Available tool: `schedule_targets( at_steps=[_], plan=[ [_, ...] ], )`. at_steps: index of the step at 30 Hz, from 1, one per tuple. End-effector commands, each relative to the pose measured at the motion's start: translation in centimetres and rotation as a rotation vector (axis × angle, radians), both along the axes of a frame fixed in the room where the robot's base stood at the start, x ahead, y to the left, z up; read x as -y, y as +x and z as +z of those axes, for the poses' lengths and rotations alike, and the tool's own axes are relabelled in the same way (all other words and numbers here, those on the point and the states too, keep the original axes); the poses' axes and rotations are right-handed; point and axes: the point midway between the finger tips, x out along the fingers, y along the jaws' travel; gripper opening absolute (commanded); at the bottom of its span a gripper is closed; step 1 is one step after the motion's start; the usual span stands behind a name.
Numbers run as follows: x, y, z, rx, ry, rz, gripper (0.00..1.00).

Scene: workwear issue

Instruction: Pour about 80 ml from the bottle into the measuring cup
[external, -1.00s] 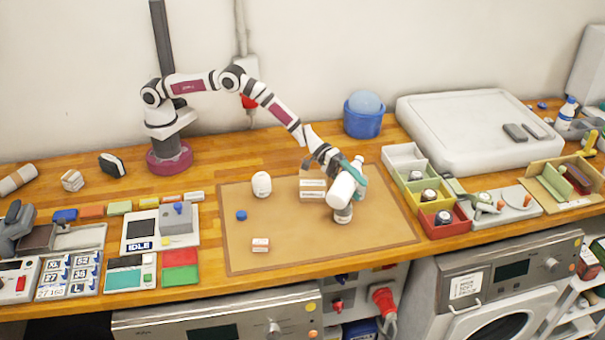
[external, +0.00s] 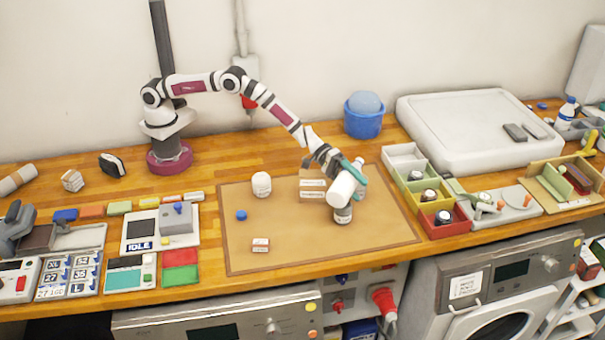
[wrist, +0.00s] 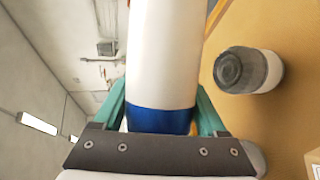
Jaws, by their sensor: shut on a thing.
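My gripper (external: 352,174), with teal fingers, is shut on the bottle (external: 341,190) above the right part of the tan mat. The bottle is white and strongly tilted. In the wrist view the bottle (wrist: 162,60) runs up between the fingers (wrist: 161,115), its blue end near the palm; its far end is out of frame. The measuring cup (external: 343,214) stands on the mat just below the bottle, partly hidden by it. In the wrist view the cup (wrist: 255,71) is greyish and apart from the bottle. I cannot make out a stream or the level in the cup.
Coloured bins (external: 444,222) stand to the right. The mat's front is mostly clear.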

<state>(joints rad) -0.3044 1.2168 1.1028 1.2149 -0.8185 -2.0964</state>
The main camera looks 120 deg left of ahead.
Motion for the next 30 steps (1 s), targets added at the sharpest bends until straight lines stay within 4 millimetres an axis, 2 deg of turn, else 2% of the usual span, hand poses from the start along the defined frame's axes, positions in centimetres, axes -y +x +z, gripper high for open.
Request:
schedule_targets(
  at_steps=[30],
  plan=[
    [1.9,0.1,0.1,0.005,-0.039,0.000,0.00]
  ],
)
